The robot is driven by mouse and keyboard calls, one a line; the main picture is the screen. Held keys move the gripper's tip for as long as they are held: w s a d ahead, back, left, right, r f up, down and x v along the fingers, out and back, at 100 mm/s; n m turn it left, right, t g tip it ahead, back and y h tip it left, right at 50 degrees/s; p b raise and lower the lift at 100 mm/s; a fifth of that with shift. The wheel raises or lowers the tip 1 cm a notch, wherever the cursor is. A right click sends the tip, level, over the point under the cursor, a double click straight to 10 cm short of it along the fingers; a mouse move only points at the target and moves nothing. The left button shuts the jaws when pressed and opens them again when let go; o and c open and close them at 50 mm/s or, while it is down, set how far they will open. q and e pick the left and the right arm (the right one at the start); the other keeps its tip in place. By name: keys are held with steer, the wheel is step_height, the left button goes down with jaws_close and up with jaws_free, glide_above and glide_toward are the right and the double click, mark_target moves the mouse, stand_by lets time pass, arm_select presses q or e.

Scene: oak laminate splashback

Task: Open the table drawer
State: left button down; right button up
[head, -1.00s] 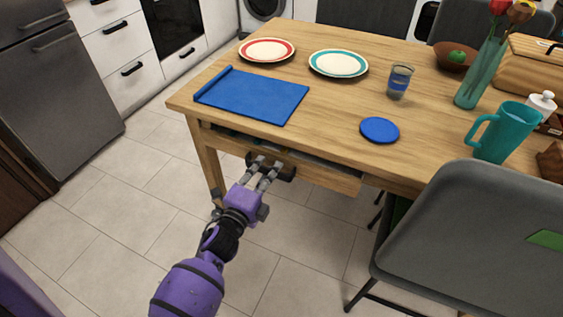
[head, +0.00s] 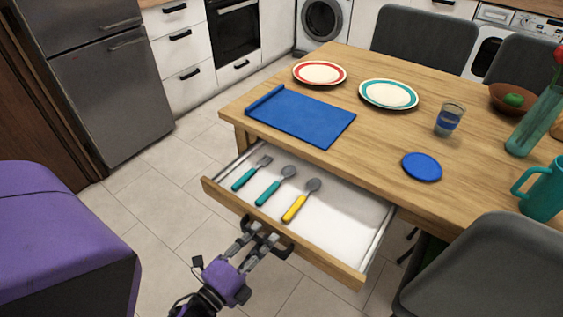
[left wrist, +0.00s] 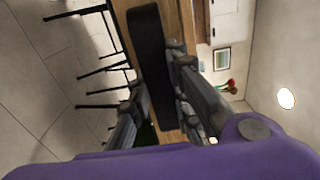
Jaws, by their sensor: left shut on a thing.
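The table drawer (head: 335,215) stands pulled well out of the wooden table (head: 340,150), its white inside showing. A fork (head: 252,173) and a spoon (head: 276,187) with teal handles and a spoon with a yellow handle (head: 301,201) lie in it. The dark drawer handle (head: 278,246) is on the wooden front. My left gripper (head: 262,239) is at the front, shut on the handle. In the left wrist view the handle (left wrist: 152,65) passes between the fingers (left wrist: 155,95). My right gripper is in neither view.
On the table are a blue mat (head: 300,116), two plates, a blue disc (head: 421,167), a glass (head: 449,120) and a teal pitcher (head: 545,190). A grey chair (head: 465,270) stands close right of the drawer. Tiled floor (head: 150,235) is clear to the left.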

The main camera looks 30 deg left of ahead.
arm_select(q)
steer(key=shift+s, duration=0.4)
steer(key=c, duration=1.6)
jaws_free()
steer(key=shift+s, duration=0.1)
steer(key=s, duration=1.2)
steer(key=shift+a, duration=0.25)
steer(key=shift+w, duration=0.15)
